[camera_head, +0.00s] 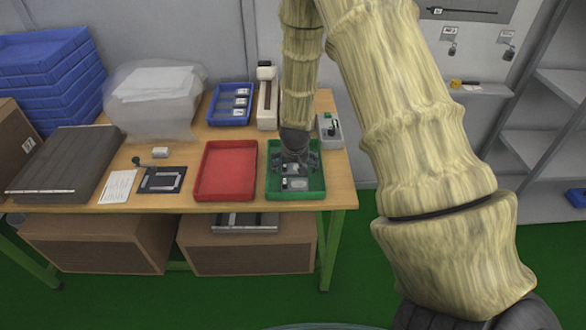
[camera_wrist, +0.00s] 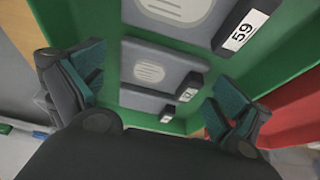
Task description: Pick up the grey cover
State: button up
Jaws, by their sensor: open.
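Grey covers with light oval vent patches lie in the green tray (camera_head: 318,192). In the wrist view the middle grey cover (camera_wrist: 165,68) lies between my fingers, with a lower grey part (camera_wrist: 146,103) next to it and another grey cover (camera_wrist: 165,22) bearing a white "59" label further up. I cannot tell which is the task's cover. My gripper (camera_head: 294,168) points down over the tray, and it also shows in the wrist view (camera_wrist: 158,98). Its two fingers are spread apart with nothing held. It hides part of the tray in the head view.
A red tray (camera_head: 227,197) stands left of the green tray. A blue bin (camera_head: 231,91) and a white device (camera_head: 266,97) stand behind. A small grey box (camera_head: 330,132) stands at the right table edge. A black fixture (camera_head: 163,180) and paper (camera_head: 118,187) lie further left.

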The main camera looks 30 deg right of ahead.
jog(key=c, duration=1)
jog(key=shift+r, duration=0.1)
